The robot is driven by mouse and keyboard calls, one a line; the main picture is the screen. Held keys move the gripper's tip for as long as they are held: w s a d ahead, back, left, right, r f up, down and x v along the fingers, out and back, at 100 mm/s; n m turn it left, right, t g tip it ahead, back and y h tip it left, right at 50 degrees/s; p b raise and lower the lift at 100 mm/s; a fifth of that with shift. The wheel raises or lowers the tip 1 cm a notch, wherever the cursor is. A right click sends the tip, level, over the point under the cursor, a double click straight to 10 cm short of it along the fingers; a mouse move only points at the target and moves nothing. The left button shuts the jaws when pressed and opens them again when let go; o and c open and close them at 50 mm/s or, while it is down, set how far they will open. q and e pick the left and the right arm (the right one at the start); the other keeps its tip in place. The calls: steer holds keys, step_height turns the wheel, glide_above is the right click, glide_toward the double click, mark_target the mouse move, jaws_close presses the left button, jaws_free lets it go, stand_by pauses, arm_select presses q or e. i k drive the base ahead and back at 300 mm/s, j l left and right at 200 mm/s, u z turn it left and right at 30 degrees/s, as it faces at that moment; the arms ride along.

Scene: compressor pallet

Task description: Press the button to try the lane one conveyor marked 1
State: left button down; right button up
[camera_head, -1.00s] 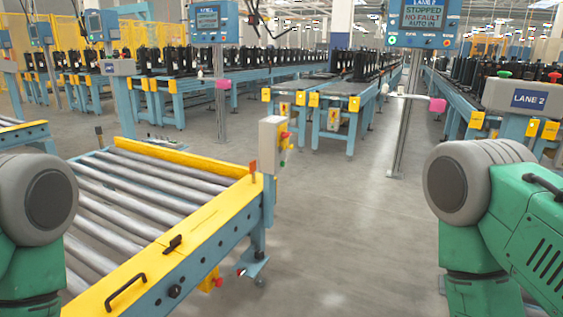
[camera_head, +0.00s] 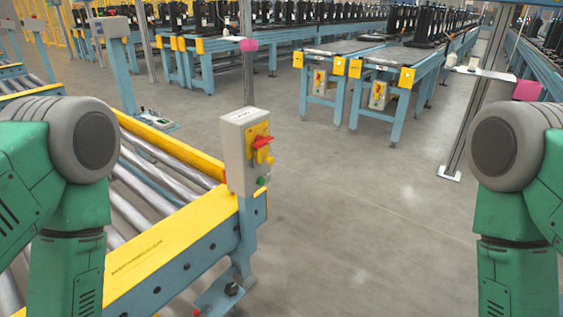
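A grey control box (camera_head: 240,150) stands on the near right corner of a yellow and blue roller conveyor (camera_head: 190,225). On its right face are a yellow plate with a red rotary switch (camera_head: 262,142) and a green button (camera_head: 262,181) below it. A small label is on its top, too small to read. I cannot make out a mark 1 on any conveyor. My two green arms show at the left and right edges, apart from the box. Neither gripper is in view.
Blue conveyors with black compressors (camera_head: 415,25) run across the back. Two conveyor ends with yellow plates (camera_head: 407,78) stand at back right. A post with a white shelf (camera_head: 484,73) stands at right. The grey floor (camera_head: 370,220) between is clear.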

mark_target(260, 181)
steer(key=i+l+u, duration=0.1)
steer(key=i+l, duration=0.65)
